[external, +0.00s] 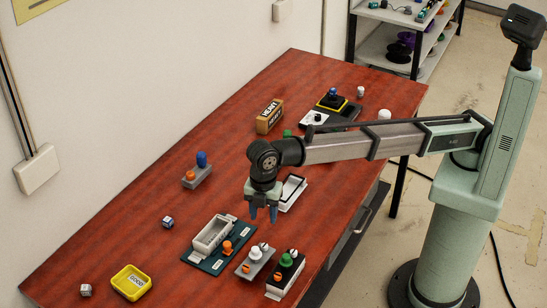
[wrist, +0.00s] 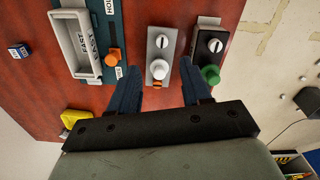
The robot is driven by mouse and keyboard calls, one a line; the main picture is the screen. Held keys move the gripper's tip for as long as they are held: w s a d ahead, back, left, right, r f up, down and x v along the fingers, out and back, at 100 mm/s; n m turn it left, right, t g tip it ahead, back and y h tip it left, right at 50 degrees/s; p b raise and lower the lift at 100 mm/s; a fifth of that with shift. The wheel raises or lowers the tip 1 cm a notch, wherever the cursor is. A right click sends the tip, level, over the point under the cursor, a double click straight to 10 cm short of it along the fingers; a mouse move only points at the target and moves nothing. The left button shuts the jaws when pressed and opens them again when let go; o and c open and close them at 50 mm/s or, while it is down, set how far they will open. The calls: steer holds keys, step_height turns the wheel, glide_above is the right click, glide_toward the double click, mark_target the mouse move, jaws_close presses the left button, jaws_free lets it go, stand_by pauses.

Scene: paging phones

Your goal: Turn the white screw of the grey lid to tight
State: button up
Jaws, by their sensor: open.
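The grey lid (external: 243,267) is a small block near the table's front edge; it also shows in the wrist view (wrist: 153,54). On it stands a round white screw knob (external: 255,254), with an orange piece beside it. A white slotted disc (wrist: 162,41) sits at the lid's other end. My gripper (external: 263,219) is open, empty and pointing down, above the table. In the wrist view its fingertips lie to the left and right of the white knob (wrist: 159,69). The fingers look higher than the knob and apart from it.
A black block with a green knob (external: 287,260) stands close to the right of the grey lid. A dark plate with a grey tray (external: 211,234) and an orange knob (external: 227,247) is to its left. A yellow tray (external: 131,283) lies at the near left. Bare table surrounds the blue-and-orange piece (external: 201,160).

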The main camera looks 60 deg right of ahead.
steer(key=s+a+f+n+y, duration=0.1)
steer(key=s+a+y, duration=0.2)
steer(key=s+a+f+n+y, duration=0.1)
steer(key=s+a+y, duration=0.2)
steer(key=s+a, duration=0.1)
steer(key=s+a+f+n+y, duration=0.1)
steer(key=s+a+n+y, duration=0.1)
steer(key=s+a+y, duration=0.1)
steer(key=shift+s+a+f+y, duration=0.3)
steer(key=shift+s+a, duration=0.1)
steer(key=shift+s, duration=0.1)
steer(key=shift+s+a+y, duration=0.25)
steer(key=shift+s+y, duration=0.25)
steer(key=shift+s+a+y, duration=0.2)
steer(key=shift+s+y, duration=0.25)
steer(key=shift+y, duration=0.05)
steer(key=s+d+f+m+g, duration=0.3)
steer(key=s+f+m, duration=0.2)
steer(key=s+f, duration=1.1)
steer(key=shift+s+d+f+y, duration=0.15)
steer(key=shift+f+y, duration=0.15)
steer(key=shift+f, duration=1.6)
